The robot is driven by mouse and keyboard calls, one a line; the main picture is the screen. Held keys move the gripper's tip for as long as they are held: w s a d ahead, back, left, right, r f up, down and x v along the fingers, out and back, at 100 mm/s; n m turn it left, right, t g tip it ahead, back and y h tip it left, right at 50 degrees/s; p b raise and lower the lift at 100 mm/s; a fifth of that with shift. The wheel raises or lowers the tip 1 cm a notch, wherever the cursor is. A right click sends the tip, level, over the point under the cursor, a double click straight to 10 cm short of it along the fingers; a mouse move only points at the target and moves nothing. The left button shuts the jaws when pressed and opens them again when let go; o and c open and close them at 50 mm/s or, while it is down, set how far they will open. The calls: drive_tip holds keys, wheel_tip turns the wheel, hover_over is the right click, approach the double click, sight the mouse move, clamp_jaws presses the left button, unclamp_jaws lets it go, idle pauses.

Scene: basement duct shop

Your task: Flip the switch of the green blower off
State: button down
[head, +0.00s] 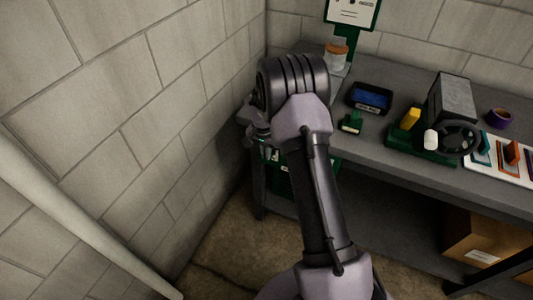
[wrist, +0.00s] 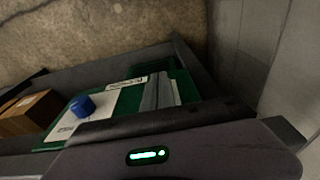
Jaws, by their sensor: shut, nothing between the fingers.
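My gripper (head: 258,132) is by the left end of the workbench, partly hidden behind my arm in the head view; it is shut and empty. Below the bench top there, a green item (head: 274,180) shows in part. In the wrist view a green body (wrist: 182,86) with a white panel (wrist: 103,103), a blue knob (wrist: 82,105) and a small label lies beyond the dark edge. I cannot tell for certain that this is the green blower. No switch can be made out clearly.
On the bench (head: 378,75) stand a green-based machine with a black handwheel (head: 457,138), a blue-screened device (head: 369,98), an orange-banded jar (head: 337,52) and a purple roll (head: 499,118). A cardboard box (head: 478,238) is underneath. A block wall (head: 150,100) rises close on the left.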

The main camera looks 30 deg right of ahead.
drive_tip(key=shift+s+a+f+b, duration=0.2)
drive_tip(key=shift+f+b, duration=0.1)
drive_tip(key=shift+f, duration=0.1)
drive_tip(key=shift+s+a+f+b, duration=0.1)
drive_tip(key=shift+a+f+b, duration=0.05)
drive_tip(key=shift+f+b, duration=0.2)
drive_tip(key=shift+f, duration=0.1)
idle(0.3)
drive_tip(key=shift+w, duration=0.1)
idle(1.2)
